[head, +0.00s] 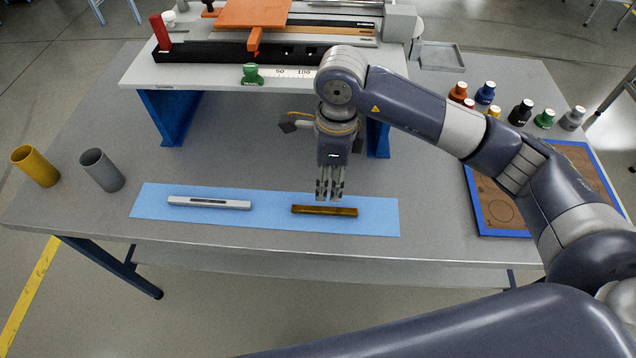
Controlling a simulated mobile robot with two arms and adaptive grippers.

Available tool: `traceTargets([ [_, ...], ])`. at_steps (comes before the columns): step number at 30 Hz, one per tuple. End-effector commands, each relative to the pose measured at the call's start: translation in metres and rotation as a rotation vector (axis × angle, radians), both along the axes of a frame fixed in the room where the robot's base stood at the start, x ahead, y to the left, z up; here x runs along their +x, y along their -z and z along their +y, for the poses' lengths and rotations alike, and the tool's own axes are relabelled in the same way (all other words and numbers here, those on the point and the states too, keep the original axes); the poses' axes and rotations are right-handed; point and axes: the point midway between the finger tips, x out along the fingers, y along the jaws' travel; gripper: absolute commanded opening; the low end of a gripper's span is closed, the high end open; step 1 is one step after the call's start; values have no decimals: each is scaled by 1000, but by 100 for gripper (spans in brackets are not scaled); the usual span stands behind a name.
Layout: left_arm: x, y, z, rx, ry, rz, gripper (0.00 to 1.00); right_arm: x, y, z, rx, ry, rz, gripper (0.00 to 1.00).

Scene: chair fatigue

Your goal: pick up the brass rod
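The brass rod (324,211) lies flat on a light blue mat (270,223) near the table's front edge. My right gripper (330,197) points down over the rod, with its fingertips just above or behind the rod's upper edge. The fingers look close together, and I cannot tell whether they are open or shut, or whether they touch the rod. The rod looks level and still lying on the mat. My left gripper is not in view.
A silver bar (209,203) lies left of the rod on the mat. Grey (102,170) and yellow (35,166) cups stand at the left. A test rig (265,75) stands behind. Several coloured bottles and a blue-edged board (490,205) are at the right.

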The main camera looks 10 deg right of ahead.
Motion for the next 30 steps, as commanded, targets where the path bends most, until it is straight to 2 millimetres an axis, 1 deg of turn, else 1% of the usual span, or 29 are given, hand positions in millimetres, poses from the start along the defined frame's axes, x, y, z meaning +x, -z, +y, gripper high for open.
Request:
traceTargets([
  [1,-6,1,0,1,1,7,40,2,-1,-7,-27,3,-5,37],
  [4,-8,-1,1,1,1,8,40,3,6,-12,-50,8,-4,37],
  [12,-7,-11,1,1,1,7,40,2,46,-12,-49,8,-5,37],
  [17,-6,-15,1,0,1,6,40,2,56,-12,-48,6,-5,37],
  [20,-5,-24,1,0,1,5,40,0,66,-14,-49,8,-2,37],
  [23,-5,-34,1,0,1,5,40,-2,80,-15,-49,8,-2,37],
  [25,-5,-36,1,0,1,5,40,-1,92,-15,-48,8,-3,37],
  [27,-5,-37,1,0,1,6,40,-1,100,-15,-47,7,-4,37],
  [30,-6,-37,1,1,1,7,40,-1,106,-14,-46,7,-7,37],
])
